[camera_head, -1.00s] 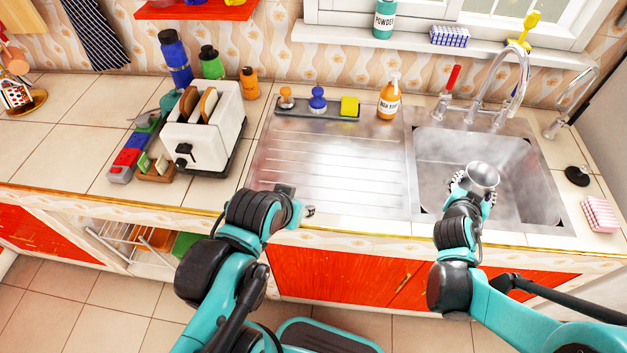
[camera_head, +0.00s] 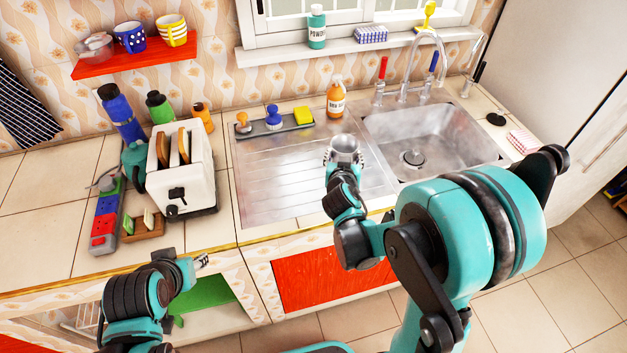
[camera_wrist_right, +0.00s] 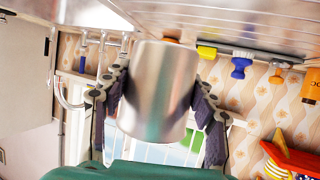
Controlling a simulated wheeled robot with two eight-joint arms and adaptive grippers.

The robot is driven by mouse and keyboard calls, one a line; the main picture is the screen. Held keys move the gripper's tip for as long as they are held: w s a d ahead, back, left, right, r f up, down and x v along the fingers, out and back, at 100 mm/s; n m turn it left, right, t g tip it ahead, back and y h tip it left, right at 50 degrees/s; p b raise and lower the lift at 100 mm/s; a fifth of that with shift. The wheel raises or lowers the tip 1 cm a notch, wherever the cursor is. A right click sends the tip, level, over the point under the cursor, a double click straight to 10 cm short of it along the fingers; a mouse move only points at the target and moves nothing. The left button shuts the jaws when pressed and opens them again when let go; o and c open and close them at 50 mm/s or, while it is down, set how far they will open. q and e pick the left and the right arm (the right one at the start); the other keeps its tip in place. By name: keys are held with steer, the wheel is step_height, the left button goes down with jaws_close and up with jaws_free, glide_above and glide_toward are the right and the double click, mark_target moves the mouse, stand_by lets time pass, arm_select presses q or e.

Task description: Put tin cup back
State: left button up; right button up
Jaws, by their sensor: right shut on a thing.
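The tin cup (camera_head: 346,147) is a small shiny metal cup. My right gripper (camera_head: 344,160) is shut on it and holds it over the ribbed drainboard, left of the sink basin. In the right wrist view the cup (camera_wrist_right: 160,90) sits between the two dark-padded fingers of the gripper (camera_wrist_right: 160,105). My left gripper (camera_head: 200,262) is low at the counter's front edge, away from the cup; its fingers are too small to tell open or shut.
A red wall shelf (camera_head: 135,58) at upper left holds a glass-like cup (camera_head: 95,47), a blue dotted mug (camera_head: 130,37) and a yellow striped mug (camera_head: 172,31). The toaster (camera_head: 180,168) and several bottles stand below it. The sink basin (camera_head: 430,130) is empty.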

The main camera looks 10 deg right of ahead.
steer(key=b, duration=0.2)
glide_above(319, 183)
step_height(319, 183, down, 4)
steer(key=shift+f, duration=0.1)
steer(key=shift+f+b, duration=0.95)
steer(key=shift+f, duration=0.95)
steer(key=shift+f, duration=0.15)
steer(key=o, duration=1.3)
